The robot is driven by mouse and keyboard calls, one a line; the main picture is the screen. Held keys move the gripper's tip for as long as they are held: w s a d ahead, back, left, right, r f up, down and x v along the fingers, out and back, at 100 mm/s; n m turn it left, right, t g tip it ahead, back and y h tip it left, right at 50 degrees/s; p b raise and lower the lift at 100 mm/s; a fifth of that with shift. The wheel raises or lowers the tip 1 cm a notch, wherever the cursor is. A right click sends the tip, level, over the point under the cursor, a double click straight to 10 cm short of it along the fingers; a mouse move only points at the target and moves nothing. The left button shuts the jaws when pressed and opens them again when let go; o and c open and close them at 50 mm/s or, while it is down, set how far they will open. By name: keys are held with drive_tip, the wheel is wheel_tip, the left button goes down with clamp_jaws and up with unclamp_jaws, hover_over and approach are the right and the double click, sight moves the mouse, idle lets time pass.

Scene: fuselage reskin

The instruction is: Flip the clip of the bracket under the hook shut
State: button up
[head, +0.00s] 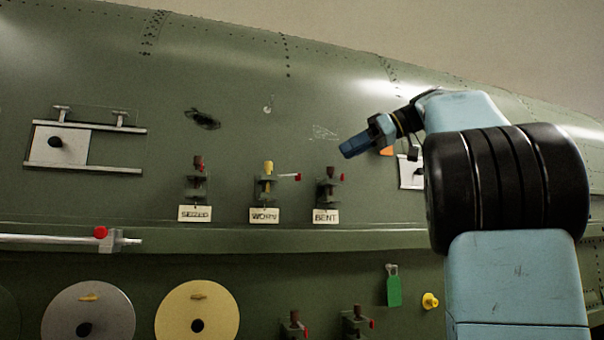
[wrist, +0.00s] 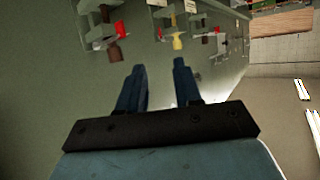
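A small pale hook (head: 267,104) is on the green fuselage skin in the head view. Below it is a bracket (head: 265,187) with a yellow knob and a tag that seems to read WORN. Its red-tipped clip (head: 290,177) sticks out to the right. The yellow-knobbed bracket also shows in the wrist view (wrist: 178,40), beyond the fingertips. My gripper (head: 345,151) is up and to the right of that bracket, apart from it. In the wrist view the two fingers of my gripper (wrist: 160,67) are spread with nothing between them.
Brackets with dark knobs and red-tipped clips flank it: one tagged SEIZED (head: 196,184) left, one tagged BENT (head: 328,188) right. A rail with a red knob (head: 100,232) runs lower left. A green tag (head: 393,287) hangs lower right. The skin above the brackets is mostly clear.

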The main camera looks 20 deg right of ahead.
sight(299, 175)
drive_tip(key=x, duration=1.3)
drive_tip(key=shift+w+a, duration=0.25)
drive_tip(key=shift+w, duration=0.05)
drive_tip(key=shift+c, duration=0.5)
clamp_jaws()
drive_tip(key=shift+d, duration=0.15)
idle(0.4)
